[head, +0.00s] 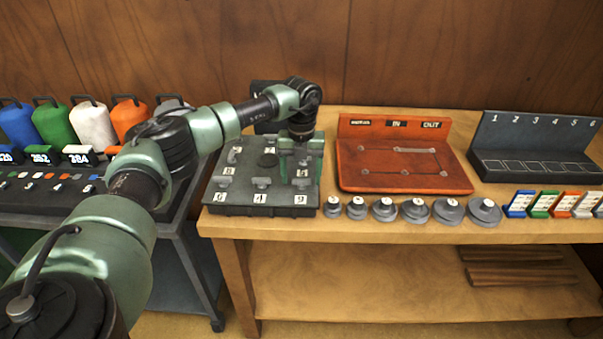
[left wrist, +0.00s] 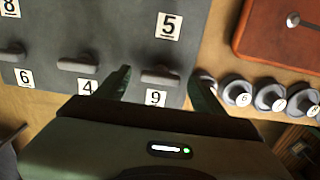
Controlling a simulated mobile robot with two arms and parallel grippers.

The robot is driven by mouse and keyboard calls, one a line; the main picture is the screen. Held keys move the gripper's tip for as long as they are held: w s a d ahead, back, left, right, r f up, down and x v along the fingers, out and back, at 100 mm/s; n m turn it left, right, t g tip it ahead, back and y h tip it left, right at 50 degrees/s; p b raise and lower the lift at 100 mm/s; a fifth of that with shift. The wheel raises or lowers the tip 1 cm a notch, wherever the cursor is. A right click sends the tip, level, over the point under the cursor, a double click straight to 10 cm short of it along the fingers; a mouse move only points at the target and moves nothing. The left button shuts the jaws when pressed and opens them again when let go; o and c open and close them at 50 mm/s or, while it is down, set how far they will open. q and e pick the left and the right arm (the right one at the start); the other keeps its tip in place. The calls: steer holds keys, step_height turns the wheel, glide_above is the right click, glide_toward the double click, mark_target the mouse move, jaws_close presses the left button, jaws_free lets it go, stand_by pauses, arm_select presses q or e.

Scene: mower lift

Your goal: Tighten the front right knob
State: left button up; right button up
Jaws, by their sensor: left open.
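The dark board (head: 232,202) on the wooden bench carries several grey bar-shaped knobs with number labels. The front right knob (head: 302,183), labelled 9, is partly covered by my left gripper (head: 301,160) in the head view. In the left wrist view this knob (left wrist: 160,75) shows between the two fingertips of my open left gripper (left wrist: 160,80), its bar lying across the picture. The fingers point down over the board; I cannot tell whether they touch the knob. My right gripper is in neither view.
Knob 4 (head: 261,182) and knob 6 (head: 223,182) lie left of knob 9. Several round grey weights (head: 384,209) line the bench front to the right. A red-brown tray (head: 355,180) and a dark numbered rack (head: 500,140) stand farther right.

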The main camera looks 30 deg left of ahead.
arm_select(q)
steer(key=c, duration=1.4)
steer(key=shift+o, duration=0.2)
steer(key=shift+m, duration=0.4)
steer(key=m, duration=0.8)
steer(key=shift+w+b, duration=0.1)
steer(key=shift+b, duration=0.3)
steer(key=m, duration=0.9)
steer(key=shift+r+b, duration=0.1)
steer(key=shift+b, duration=0.3)
steer(key=shift+m, duration=0.3)
